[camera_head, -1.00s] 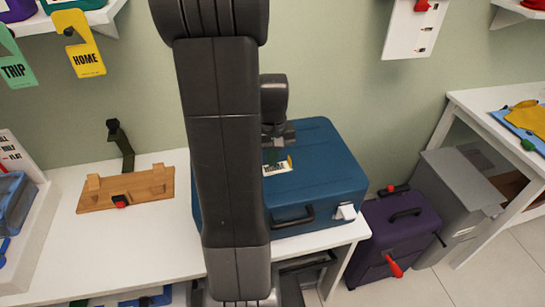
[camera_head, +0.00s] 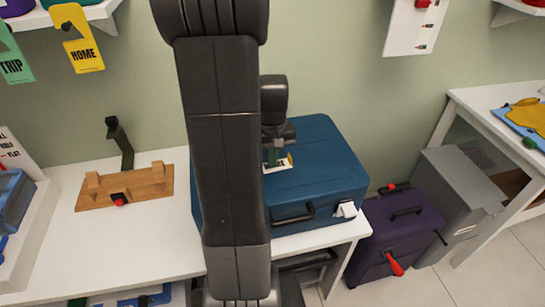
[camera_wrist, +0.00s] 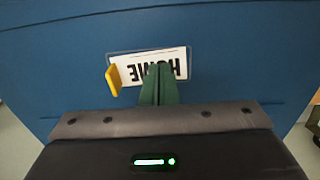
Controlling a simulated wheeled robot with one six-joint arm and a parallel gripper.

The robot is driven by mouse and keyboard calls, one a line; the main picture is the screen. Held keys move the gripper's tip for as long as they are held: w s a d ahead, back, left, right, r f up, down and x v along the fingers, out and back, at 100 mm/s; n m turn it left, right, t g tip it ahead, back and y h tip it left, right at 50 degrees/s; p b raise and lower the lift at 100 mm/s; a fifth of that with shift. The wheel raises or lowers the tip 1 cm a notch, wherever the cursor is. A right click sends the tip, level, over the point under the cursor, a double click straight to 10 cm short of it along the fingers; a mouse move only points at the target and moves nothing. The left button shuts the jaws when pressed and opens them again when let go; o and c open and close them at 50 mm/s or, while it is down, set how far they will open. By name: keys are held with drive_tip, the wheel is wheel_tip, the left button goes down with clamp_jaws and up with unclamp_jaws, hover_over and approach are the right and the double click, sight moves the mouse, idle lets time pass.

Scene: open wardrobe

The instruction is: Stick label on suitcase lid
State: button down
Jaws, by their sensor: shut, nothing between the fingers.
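The blue suitcase (camera_head: 325,165) lies closed on the white table, its lid facing up. A white label (camera_wrist: 130,68) printed "HOME", upside down in the wrist view, lies flat on the lid inside a clear outlined patch, with a yellow tab (camera_wrist: 113,80) at its left end. In the head view the label (camera_head: 279,166) is partly hidden by my gripper. My gripper (camera_wrist: 159,70) is shut, with its green fingertips together over the label's middle, at or just above its surface. I cannot tell if they touch it.
A wooden stand (camera_head: 125,188) with a red knob sits left on the white table (camera_head: 70,235). A purple case (camera_head: 402,228) and a grey bin (camera_head: 455,195) stand on the floor at right. Green and yellow tags (camera_head: 80,45) hang at upper left. My arm hides the suitcase's left part.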

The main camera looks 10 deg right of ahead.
drive_tip(key=shift+f, duration=0.2)
drive_tip(key=shift+r, duration=0.15)
wheel_tip(320, 180, up, 7)
drive_tip(key=p, duration=0.5)
drive_tip(key=shift+p, duration=0.3)
drive_tip(key=shift+f, duration=0.2)
wheel_tip(320, 180, down, 7)
drive_tip(key=b, duration=0.6)
drive_tip(key=shift+r, duration=0.15)
idle(0.3)
